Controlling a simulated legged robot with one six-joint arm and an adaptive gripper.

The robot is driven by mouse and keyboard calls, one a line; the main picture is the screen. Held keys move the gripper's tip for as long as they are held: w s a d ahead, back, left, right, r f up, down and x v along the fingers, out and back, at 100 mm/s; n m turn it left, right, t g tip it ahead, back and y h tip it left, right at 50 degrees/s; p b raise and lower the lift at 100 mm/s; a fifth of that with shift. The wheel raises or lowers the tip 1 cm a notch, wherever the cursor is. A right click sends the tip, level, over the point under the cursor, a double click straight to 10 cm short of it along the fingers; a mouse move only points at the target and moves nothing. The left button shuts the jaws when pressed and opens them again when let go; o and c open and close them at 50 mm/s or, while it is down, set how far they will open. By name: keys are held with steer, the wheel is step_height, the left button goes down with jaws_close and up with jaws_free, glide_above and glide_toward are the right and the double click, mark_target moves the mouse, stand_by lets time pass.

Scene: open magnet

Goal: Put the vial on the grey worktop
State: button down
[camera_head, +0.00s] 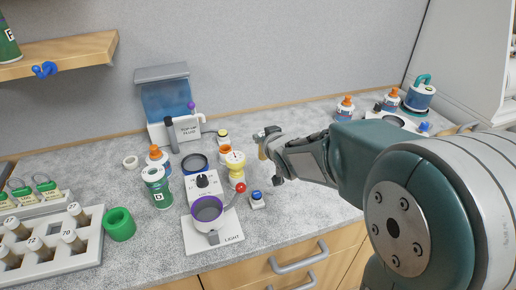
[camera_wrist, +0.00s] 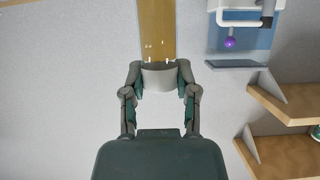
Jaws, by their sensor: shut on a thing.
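My gripper (camera_head: 268,142) reaches in from the right in the head view, above the grey worktop (camera_head: 305,215). In the wrist view my gripper (camera_wrist: 158,76) is shut on the vial's pale cap end, one finger on each side. The vial (camera_wrist: 157,30) has an amber-brown body that runs up out of the wrist view. In the head view only a small tan part of the vial (camera_head: 262,152) shows at the fingertips. The vial appears held clear of the worktop; its exact height is hard to tell.
A white rack (camera_head: 75,262) of vials and a green ring (camera_head: 119,224) stand at the left. The worktop right of that block looks clear.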

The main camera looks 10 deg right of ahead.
steer(key=shift+w+a+f, duration=0.1)
steer(key=shift+w+f, duration=1.05)
steer(key=shift+f, duration=0.5)
steer(key=shift+w+a+f, duration=0.1)
steer(key=shift+w+f, duration=1.1)
steer(key=shift+f, duration=0.4)
steer(key=shift+w+f, duration=1.15)
steer(key=shift+f, duration=0.5)
steer(key=shift+f, duration=0.1)
steer(key=shift+c, duration=1.9)
jaws_free()
steer(key=s+d+r+m+g+h, duration=0.1)
steer(key=s+d+r, duration=0.1)
steer(key=s+r, duration=0.35)
steer(key=s+d+r+g+h, duration=0.1)
steer(key=s+d+r, duration=0.1)
steer(key=s, duration=0.7)
steer(key=s+d+r+m+g+h, duration=0.1)
steer(key=s+d+r, duration=0.15)
steer(key=s, duration=0.45)
steer(key=s+r+g, duration=0.2)
steer(key=s+g, duration=0.2)
steer(key=s, duration=1.2)
steer(key=shift+s+a+r+g, duration=0.25)
steer(key=shift+r+g, duration=0.05)
steer(key=shift+r, duration=0.05)
